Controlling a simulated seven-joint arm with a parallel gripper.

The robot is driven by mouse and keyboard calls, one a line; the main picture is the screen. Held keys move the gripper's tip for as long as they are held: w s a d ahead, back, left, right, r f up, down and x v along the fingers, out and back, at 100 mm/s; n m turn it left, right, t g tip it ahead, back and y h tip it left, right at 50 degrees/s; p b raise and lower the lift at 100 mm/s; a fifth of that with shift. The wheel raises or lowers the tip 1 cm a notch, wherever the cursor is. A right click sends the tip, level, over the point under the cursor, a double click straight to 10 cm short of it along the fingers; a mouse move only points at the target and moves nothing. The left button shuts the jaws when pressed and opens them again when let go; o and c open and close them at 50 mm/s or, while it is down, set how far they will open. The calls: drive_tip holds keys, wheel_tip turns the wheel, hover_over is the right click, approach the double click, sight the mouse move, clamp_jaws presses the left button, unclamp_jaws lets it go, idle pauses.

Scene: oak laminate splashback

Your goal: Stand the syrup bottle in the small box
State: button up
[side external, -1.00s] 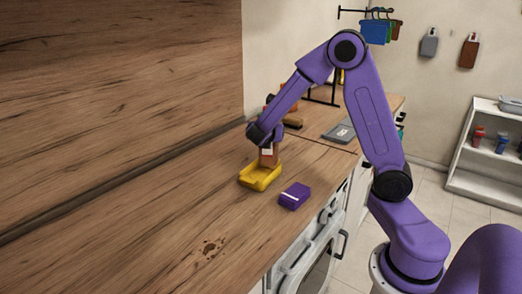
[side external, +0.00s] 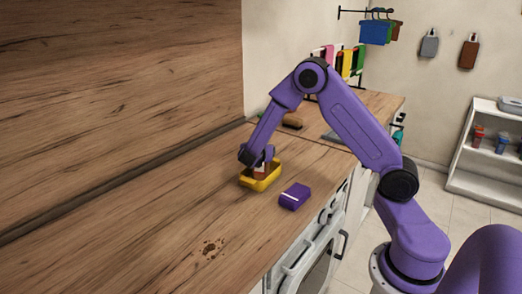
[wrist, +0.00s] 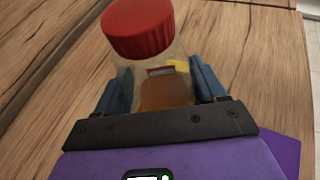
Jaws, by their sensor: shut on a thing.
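The syrup bottle (wrist: 163,88) has a red cap and clear walls with amber syrup inside. My gripper (wrist: 159,80) is shut on it, with one blue finger on each side. In the side view my gripper (side external: 259,160) is low over the small yellow box (side external: 262,184). The brown lower part of the bottle (side external: 261,170) shows within the box's rim, roughly upright. Whether its base touches the box floor is hidden by the front wall. In the wrist view only a bit of yellow shows behind the bottle.
A purple block with a white stripe (side external: 294,196) lies on the wooden counter just right of the yellow box. A dark stain (side external: 210,248) marks the counter nearer the camera. The counter on the left is clear; the wooden splashback (side external: 120,100) rises behind.

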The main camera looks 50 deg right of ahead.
drive_tip(key=shift+f, duration=0.1)
drive_tip(key=o, duration=1.5)
drive_tip(key=shift+c, duration=0.2)
drive_tip(key=v, duration=1.3)
drive_tip(key=s+a+m+g+y, duration=0.2)
drive_tip(key=s+a+m+y, duration=0.1)
drive_tip(key=s, duration=0.7)
drive_tip(key=s+a+m+g+y, duration=0.2)
drive_tip(key=s+a+m+y, duration=0.2)
drive_tip(key=s, duration=0.6)
drive_tip(key=s+a+m+g+y, duration=0.1)
drive_tip(key=s+a+m+y, duration=0.2)
drive_tip(key=s, duration=0.7)
drive_tip(key=shift+a+r+m+g+y, duration=0.25)
drive_tip(key=shift+a+m+g+y, duration=0.15)
drive_tip(key=shift+a+y, duration=0.85)
